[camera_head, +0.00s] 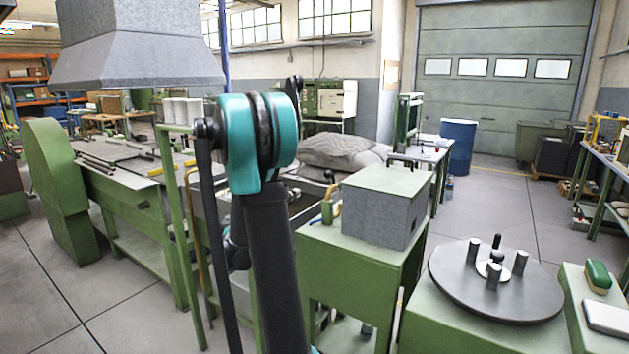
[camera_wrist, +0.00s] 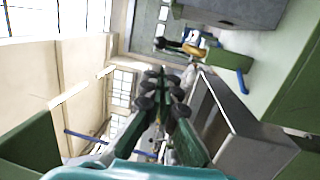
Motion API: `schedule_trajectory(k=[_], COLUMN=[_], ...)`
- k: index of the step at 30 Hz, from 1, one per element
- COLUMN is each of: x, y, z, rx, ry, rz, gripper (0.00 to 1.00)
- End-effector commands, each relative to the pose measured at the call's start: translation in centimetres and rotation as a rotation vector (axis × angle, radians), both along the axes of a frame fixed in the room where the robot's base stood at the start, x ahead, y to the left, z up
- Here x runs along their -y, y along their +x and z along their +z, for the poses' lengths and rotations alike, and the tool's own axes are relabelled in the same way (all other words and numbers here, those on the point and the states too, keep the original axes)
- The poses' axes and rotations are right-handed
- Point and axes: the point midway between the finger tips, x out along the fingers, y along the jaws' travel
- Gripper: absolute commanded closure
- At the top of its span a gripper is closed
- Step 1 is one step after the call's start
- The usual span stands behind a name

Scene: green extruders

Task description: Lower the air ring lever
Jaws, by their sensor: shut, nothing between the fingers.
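A small green fitting (camera_head: 327,210) stands beside the grey box, with a black-knobbed lever (camera_head: 330,177) rising at its top. In the wrist view the black-knobbed lever (camera_wrist: 168,44) shows near the top, next to a yellow part, a green block (camera_wrist: 228,66) and a blue handle (camera_wrist: 242,83). I take the black-knobbed lever for the air ring lever, but its label is not visible. My gripper (camera_wrist: 161,80) is shut and empty, pointing into the scene below the lever in the wrist view, apart from it. In the head view my arm hides the gripper.
A grey box (camera_head: 385,215) sits on a green cabinet (camera_head: 350,262) right of my arm. A round grey plate (camera_head: 455,290) with several pegs lies further right. A long green workbench (camera_head: 125,195) stands left. A grey hood (camera_head: 135,55) hangs at upper left. Open floor shows at right.

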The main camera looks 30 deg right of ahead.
Motion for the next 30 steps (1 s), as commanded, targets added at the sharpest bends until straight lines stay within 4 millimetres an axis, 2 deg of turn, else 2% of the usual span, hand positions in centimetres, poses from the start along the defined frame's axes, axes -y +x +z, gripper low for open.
schedule_trajectory(k=[5,8,21,27,30], x=[0.5,1.7,9.7,12.2,12.9], y=[0.2,0.5,2.7,3.6,3.8], z=[0.1,0.2,1.4,1.8,1.9], rx=[0.000,-0.001,-0.001,-0.001,0.000], ry=[0.000,0.000,0.001,0.001,0.001], rz=[0.000,-0.002,-0.002,0.000,0.001], gripper=[1.00,1.00,1.00,1.00,1.00])
